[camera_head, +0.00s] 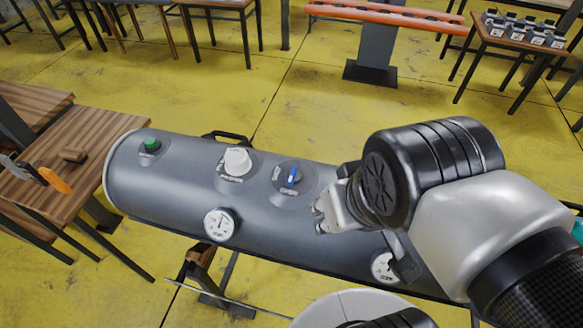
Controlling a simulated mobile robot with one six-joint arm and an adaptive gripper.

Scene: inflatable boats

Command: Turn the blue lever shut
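The blue lever (293,177) sits on a round dark base on top of the grey inflatable tube (180,197), right of the tube's middle. Its handle points roughly up and down in the picture. My gripper (321,216) is just to the right of the lever and nearer the camera, above the tube and apart from the lever. My arm comes in from the right. The fingertips are small and partly turned away, so their opening is unclear. Nothing shows between them.
A white knob (237,161) and a green knob (151,144) stand on the tube to the left. Two gauges (219,224) (384,267) sit on its near side. A wooden table (95,145) with tools is at left.

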